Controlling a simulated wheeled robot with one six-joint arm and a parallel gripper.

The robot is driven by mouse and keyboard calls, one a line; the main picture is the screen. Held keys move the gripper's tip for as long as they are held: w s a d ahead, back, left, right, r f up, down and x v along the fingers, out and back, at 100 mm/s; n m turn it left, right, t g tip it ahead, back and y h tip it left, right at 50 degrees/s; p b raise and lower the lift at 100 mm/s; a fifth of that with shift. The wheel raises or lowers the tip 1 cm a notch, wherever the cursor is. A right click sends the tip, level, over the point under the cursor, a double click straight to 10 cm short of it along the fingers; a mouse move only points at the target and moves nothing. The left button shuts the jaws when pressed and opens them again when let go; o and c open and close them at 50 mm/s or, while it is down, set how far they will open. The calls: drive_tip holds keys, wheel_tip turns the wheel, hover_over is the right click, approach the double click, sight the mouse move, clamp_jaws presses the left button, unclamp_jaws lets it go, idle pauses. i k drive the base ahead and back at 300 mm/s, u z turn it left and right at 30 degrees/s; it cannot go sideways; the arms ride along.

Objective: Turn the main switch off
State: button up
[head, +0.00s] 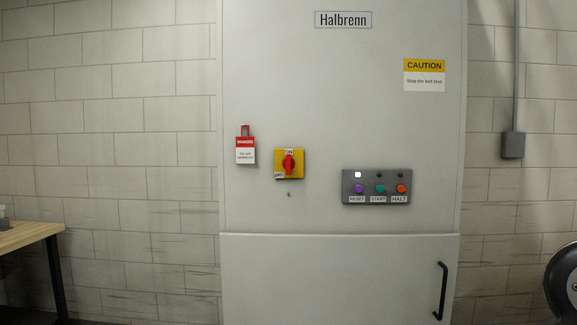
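The main switch (288,163) is a red rotary knob on a yellow square plate on the grey cabinet front. Its knob stands upright, in line with the ON label (289,152) above it. The OFF label (279,176) is at the plate's lower left. A small dark keyhole-like spot (289,194) shows just below the plate. My gripper is not in this view.
A red and white tag (245,151) hangs left of the switch. A button panel (377,187) with RESET, START and HALT is to the right, its left lamp lit white. The cabinet (335,110) has a lower black handle (441,291). A table (31,235) stands left.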

sight(288, 163)
drive_tip(key=u, duration=1.4)
drive_tip(key=i, duration=2.25)
drive_tip(key=z, duration=3.05)
